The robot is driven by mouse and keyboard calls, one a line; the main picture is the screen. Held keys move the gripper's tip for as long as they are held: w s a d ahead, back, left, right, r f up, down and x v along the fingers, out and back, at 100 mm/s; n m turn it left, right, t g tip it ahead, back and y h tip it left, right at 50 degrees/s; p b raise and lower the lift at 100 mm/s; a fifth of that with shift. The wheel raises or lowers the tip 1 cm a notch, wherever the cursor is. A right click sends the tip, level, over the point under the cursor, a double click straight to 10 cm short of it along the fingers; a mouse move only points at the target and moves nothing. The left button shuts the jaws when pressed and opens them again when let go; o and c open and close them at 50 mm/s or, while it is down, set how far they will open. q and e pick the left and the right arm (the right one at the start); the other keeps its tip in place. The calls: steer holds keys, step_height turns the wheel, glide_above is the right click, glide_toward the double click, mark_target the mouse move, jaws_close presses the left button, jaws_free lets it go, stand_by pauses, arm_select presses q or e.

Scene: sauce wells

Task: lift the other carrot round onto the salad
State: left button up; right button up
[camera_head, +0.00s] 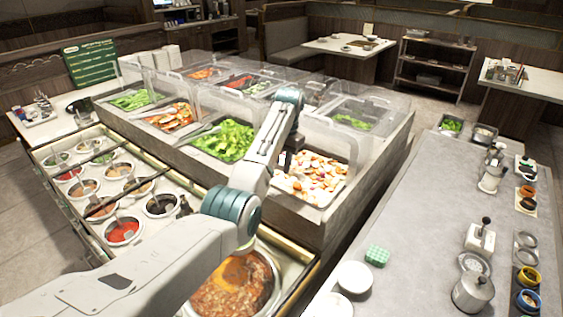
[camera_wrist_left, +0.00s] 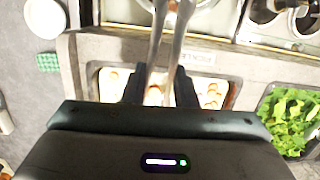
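My left gripper (camera_wrist_left: 160,92) is over the tray of pale and orange pieces (camera_head: 327,190), which also shows behind the fingers in the left wrist view (camera_wrist_left: 212,95). Two metal bars that look like tongs (camera_wrist_left: 158,35) run between its dark fingers and up out of the picture; the fingers appear closed against them. The tips of the tongs are not in view. I cannot single out one carrot round among the pieces. A tray of leafy green salad (camera_head: 225,140) is just left of the gripper in the head view, and at right in the left wrist view (camera_wrist_left: 290,118). My right gripper is not in view.
Clear sneeze guards (camera_head: 345,140) stand over the food trays. A metal pan of orange-brown food (camera_head: 235,290) and several sauce wells (camera_head: 123,231) are on the near side. White bowls (camera_head: 354,276) and a green block (camera_head: 376,256) stand on the grey counter (camera_head: 420,230) at right.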

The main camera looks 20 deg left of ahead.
arm_select(q)
steer(key=shift+w, duration=0.15)
steer(key=shift+f, duration=0.15)
stand_by(0.4)
steer(key=shift+f, duration=0.75)
steer(key=shift+f, duration=0.1)
steer(key=shift+f, duration=0.6)
steer(key=shift+o, duration=0.2)
jaws_close()
steer(key=shift+c, duration=0.2)
jaws_free()
